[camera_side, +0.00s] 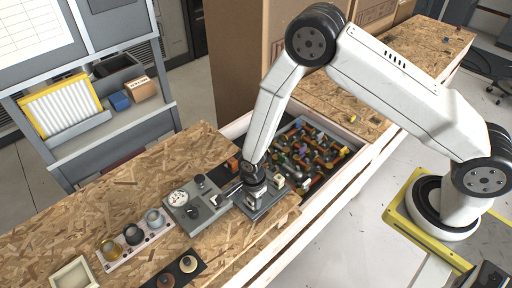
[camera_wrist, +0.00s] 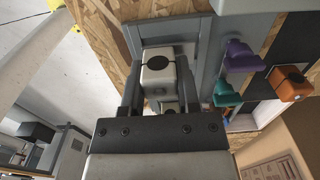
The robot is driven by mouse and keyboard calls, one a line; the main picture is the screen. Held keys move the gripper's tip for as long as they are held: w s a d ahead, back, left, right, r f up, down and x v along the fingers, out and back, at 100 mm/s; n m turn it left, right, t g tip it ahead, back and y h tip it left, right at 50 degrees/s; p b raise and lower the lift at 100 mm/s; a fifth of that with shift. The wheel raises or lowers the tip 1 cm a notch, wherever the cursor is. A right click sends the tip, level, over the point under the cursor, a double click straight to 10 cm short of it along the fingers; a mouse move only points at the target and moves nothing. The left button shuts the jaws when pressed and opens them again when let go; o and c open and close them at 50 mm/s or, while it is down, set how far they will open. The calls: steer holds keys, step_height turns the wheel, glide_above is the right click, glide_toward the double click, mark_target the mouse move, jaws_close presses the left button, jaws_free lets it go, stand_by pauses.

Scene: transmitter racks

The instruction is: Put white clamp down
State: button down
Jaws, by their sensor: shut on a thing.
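In the wrist view the white clamp (camera_wrist: 157,70), a pale block with a dark round spot on its face, sits between the two fingers of my gripper (camera_wrist: 158,82). The fingers are closed against its sides. A grey frame (camera_wrist: 203,50) lies around and behind the clamp. In the side view my gripper (camera_side: 254,184) points down over a grey fixture (camera_side: 268,207) near the edge of the chipboard bench. The clamp is mostly hidden there by my gripper, and I cannot tell whether it touches the fixture.
A grey plate with a round gauge (camera_side: 179,198) lies just left of my gripper. A strip of round knobs (camera_side: 134,235) is farther left. A bin of colourful parts (camera_side: 311,150) is to the right. Purple (camera_wrist: 240,52), teal (camera_wrist: 226,95) and orange (camera_wrist: 288,82) pieces stand beside the clamp.

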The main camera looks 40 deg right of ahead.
steer(key=shift+f, duration=0.55)
steer(key=shift+c, duration=1.6)
jaws_free()
steer(key=shift+r, duration=0.15)
step_height(320, 180, up, 13)
